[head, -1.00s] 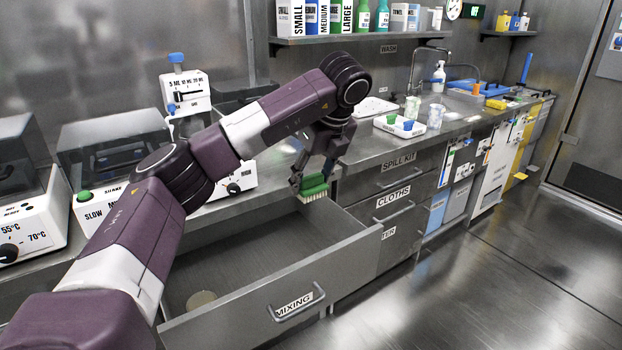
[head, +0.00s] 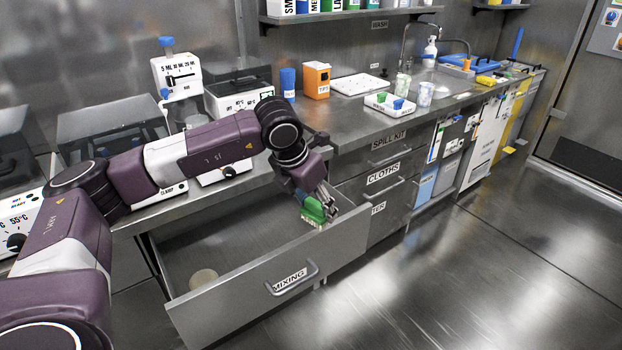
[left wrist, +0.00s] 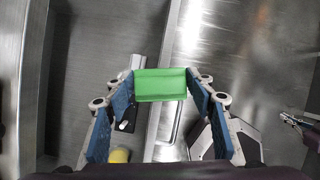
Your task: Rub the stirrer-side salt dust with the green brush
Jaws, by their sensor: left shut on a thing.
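My left gripper (head: 326,205) is shut on the green brush (head: 312,210), with its pale bristles pointing down. It holds the brush at the right end of the open MIXING drawer (head: 245,298), near the front panel. In the left wrist view the green brush block (left wrist: 160,85) sits between the two blue finger pads. I cannot make out any salt dust. A white device with a black knob (head: 229,172) stands on the counter, partly hidden by my left arm; I cannot tell whether it is the stirrer. My right gripper (left wrist: 298,124) shows small in the left wrist view, its opening unclear.
A round pale thing (head: 204,278) lies in the drawer. Several lab devices stand along the left counter. The floor at right is clear.

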